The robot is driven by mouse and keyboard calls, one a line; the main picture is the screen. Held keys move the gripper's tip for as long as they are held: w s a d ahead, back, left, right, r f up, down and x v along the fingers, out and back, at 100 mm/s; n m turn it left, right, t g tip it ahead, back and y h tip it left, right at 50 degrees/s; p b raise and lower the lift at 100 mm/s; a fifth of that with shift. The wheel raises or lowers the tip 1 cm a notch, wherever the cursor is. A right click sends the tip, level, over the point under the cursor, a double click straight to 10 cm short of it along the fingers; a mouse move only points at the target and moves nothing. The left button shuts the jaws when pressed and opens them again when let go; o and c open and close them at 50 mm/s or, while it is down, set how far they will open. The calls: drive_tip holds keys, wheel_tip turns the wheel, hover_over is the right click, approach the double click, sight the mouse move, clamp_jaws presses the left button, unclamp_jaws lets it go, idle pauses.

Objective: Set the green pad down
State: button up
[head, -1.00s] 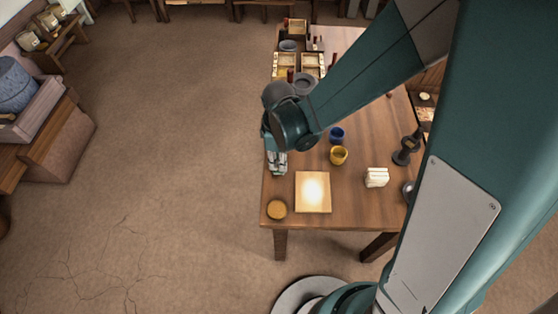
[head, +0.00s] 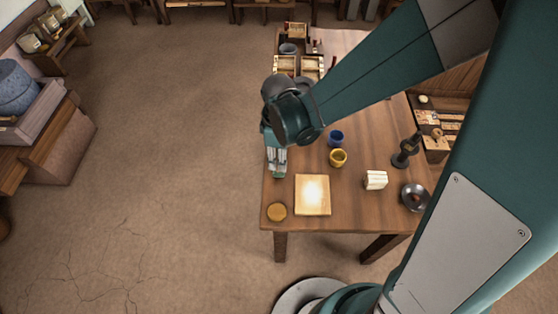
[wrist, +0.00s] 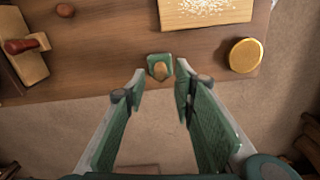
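The green pad (wrist: 153,60) is a small square with a tan, rounded piece on top. In the wrist view it shows just beyond and between my fingertips, over the table's edge strip. A narrow gap shows on each side of it, so my gripper (wrist: 160,74) looks open around it. In the head view my gripper (head: 277,171) points down at the table's left edge, and a bit of green (head: 278,176) shows at its tips. I cannot tell whether the pad touches the table.
On the wooden table (head: 355,210) lie a pale board (head: 313,207) and a round yellow-brown disc (head: 277,211). Yellow (head: 338,159) and blue (head: 336,138) cups, a white block (head: 375,180) and a dark bowl (head: 415,197) stand further right. Bare table lies between them.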

wheel_tip(320, 180, up, 9)
drive_tip(key=p, duration=0.2)
drive_tip(key=shift+f, duration=0.15)
idle(0.9)
drive_tip(key=s+d+r+m+t, duration=0.3)
drive_tip(key=d+r+m, duration=0.5)
drive_tip(key=d, duration=0.4)
drive_tip(key=s+d+r+m+t, duration=0.4)
drive_tip(key=d+r+m, duration=0.4)
drive_tip(key=d, duration=0.4)
drive_tip(key=shift+v, duration=1.2)
